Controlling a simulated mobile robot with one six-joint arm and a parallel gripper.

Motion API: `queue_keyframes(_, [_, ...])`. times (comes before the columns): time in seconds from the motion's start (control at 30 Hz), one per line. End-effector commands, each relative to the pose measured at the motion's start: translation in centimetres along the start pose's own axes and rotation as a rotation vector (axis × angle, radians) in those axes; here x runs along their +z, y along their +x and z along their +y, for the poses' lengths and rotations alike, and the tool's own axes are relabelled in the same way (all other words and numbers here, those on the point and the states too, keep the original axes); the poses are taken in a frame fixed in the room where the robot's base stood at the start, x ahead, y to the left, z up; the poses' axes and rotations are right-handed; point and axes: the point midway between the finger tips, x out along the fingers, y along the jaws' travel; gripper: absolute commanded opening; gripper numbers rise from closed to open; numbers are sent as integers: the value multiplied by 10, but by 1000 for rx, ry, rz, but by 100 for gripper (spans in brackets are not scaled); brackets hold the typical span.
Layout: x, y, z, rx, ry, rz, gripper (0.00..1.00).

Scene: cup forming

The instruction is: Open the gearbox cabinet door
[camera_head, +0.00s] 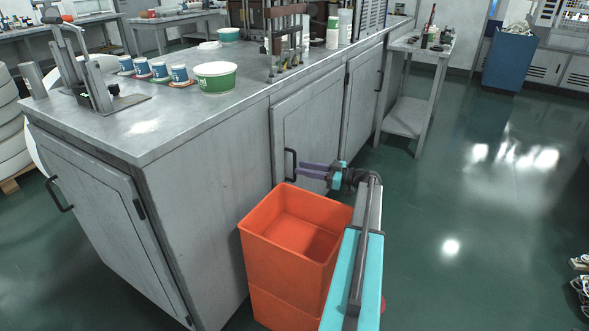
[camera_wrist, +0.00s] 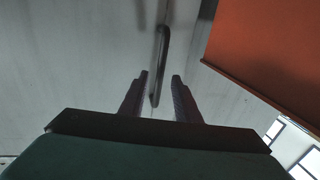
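The cabinet is a long grey metal bench with several shut doors. The door nearest my gripper (camera_head: 312,125) is closed flush and has a black bar handle (camera_head: 291,164) near its left edge. In the wrist view the dark handle (camera_wrist: 163,55) runs up from between my fingertips. My gripper (camera_head: 304,171) is open, with two purple-grey fingers pointing at this handle. In the wrist view the fingers of my gripper (camera_wrist: 160,78) stand apart on either side of the handle's near end. I cannot tell whether either finger touches it.
Stacked orange bins (camera_head: 290,235) stand just in front, close beside my arm; an orange wall (camera_wrist: 270,45) fills one side of the wrist view. Another door with a handle (camera_head: 95,200) is at the left end. Green floor (camera_head: 475,220) is free at right.

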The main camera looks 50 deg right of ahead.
Motion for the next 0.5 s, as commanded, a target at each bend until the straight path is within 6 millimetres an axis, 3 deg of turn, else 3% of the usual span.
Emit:
queue_keyframes(0.23, [0, 31, 0, 0, 0, 1, 30])
queue_keyframes(0.5, [0, 41, 0, 1, 0, 0, 30])
